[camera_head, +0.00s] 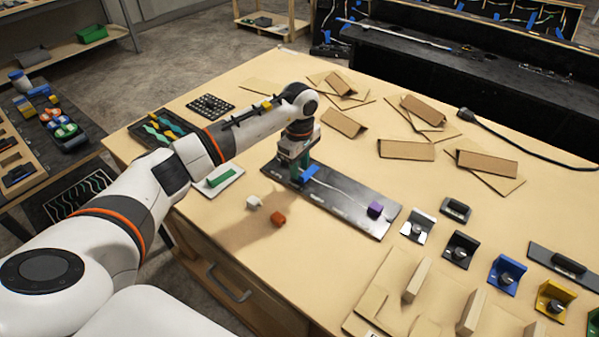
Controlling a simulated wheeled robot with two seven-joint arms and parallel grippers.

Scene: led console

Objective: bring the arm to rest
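My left arm reaches in from the left across the wooden table. Its gripper (298,170) points down over the far left part of a dark board (345,197). Dark green fingers show, but the gap between them is too small to judge. A blue piece (311,174) is right at the fingertips; I cannot tell whether it is held or only beside them. A purple block (375,209) sits on the board's right part. My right gripper is out of view.
A white piece (253,202) and an orange-red piece (278,219) lie on the table (330,262) in front of the board. Coloured knob units, including a blue one (506,275), stand at right. Cardboard pieces (404,150) lie at the back. A black cable (520,139) crosses the back right.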

